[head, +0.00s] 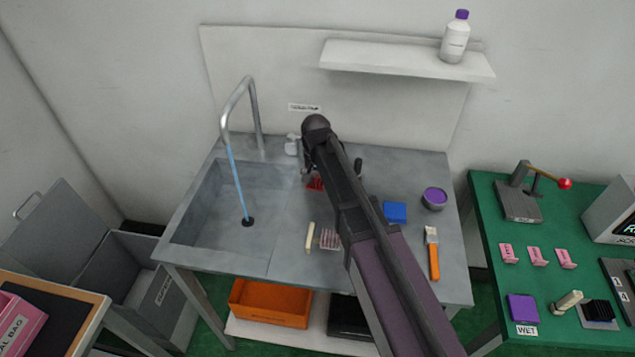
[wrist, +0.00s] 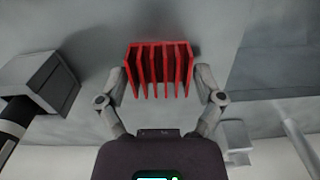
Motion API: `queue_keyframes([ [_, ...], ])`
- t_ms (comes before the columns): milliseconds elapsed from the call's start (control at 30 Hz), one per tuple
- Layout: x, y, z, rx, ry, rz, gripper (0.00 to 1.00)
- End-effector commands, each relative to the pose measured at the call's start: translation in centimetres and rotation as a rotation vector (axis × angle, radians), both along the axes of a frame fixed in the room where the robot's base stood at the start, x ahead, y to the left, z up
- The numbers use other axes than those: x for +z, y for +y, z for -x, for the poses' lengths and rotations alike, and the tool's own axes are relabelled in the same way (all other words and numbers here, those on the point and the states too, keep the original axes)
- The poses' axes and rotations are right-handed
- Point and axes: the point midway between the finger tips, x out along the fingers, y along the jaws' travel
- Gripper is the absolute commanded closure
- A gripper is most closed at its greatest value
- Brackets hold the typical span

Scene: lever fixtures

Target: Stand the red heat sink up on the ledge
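The red heat sink (wrist: 158,72), a finned block, sits between the two fingers of my gripper (wrist: 160,82) in the wrist view. One finger is at each side of it, touching or very nearly so; I cannot tell whether they are pressing on it. Its fins run away from a flat back edge. In the head view only a bit of the heat sink (head: 315,184) shows beside my gripper (head: 322,175), low over the steel counter behind my arm. Whether it rests on the counter is hidden. A pale wall ledge (head: 400,60) is above the back of the counter.
A purple-capped white bottle (head: 455,38) stands at the ledge's right end. The sink basin (head: 215,220) with a tall faucet (head: 226,110) is left. A blue block (head: 395,212), purple-topped round tub (head: 434,198) and orange-handled brush (head: 433,255) are right of my arm.

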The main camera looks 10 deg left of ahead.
Motion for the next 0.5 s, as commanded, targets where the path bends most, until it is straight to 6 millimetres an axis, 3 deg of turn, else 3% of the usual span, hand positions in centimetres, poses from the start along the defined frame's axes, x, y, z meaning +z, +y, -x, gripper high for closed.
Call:
queue_keyframes([
  [33, 0.0, -0.01, 0.0, 0.0, 0.0, 0.0, 0.48],
  [133, 0.0, -0.01, 0.0, 0.0, 0.0, 0.0, 0.77],
  [233, 0.0, -0.01, -0.01, 0.0, 0.0, 0.0, 0.77],
  [267, 0.0, -0.01, -0.01, 0.0, 0.0, 0.0, 0.85],
  [500, 0.08, -0.01, 0.0, 0.0, 0.0, 0.0, 0.85],
])
